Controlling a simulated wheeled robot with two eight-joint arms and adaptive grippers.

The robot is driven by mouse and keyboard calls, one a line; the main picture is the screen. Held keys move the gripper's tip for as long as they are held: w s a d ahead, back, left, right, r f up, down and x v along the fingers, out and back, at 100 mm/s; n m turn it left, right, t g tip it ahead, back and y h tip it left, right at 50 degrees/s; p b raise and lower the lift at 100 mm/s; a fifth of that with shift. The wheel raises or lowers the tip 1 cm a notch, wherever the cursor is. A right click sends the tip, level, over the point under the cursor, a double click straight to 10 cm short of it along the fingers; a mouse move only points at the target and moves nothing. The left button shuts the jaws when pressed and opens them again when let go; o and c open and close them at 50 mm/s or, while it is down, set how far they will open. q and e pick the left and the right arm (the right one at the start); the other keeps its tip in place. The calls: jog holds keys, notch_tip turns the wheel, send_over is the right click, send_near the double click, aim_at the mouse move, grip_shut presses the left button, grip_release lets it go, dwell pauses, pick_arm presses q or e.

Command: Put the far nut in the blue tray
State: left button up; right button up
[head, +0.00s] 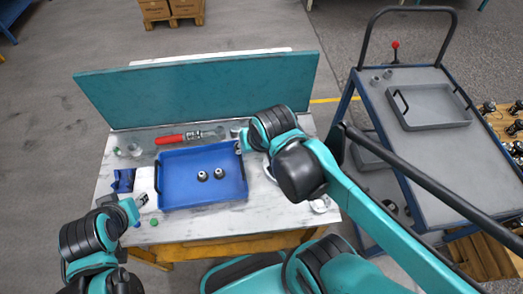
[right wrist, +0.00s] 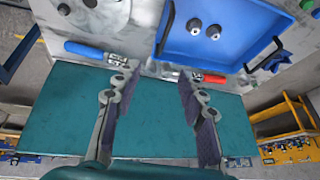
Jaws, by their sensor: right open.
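The blue tray (head: 181,191) lies on the table with two small dark-and-silver nuts inside, a left nut (head: 202,176) and a right nut (head: 219,173). The tray also shows at the top of the right wrist view (right wrist: 240,22). Two small dark round pieces (right wrist: 64,9) lie beside it there; I cannot tell whether they are nuts. My right gripper (right wrist: 157,80) is open and empty, with the teal panel behind its fingers; in the head view its arm hides part of the table. My left gripper (head: 137,207) is at the table's left front; its fingers are too small to read.
A teal panel (head: 200,88) stands along the table's back edge. A red-handled tool (head: 172,139) lies behind the tray, and a blue-handled tool (right wrist: 84,49) shows in the wrist view. A cart (head: 420,150) with a grey tray stands at the right.

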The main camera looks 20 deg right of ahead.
jog(key=s+d+n+t, duration=0.1)
jog(key=s+d+n, duration=0.1)
jog(key=shift+s+d+f+t, duration=0.1)
jog(key=shift+s+t, duration=0.3)
jog(key=shift+f, duration=0.1)
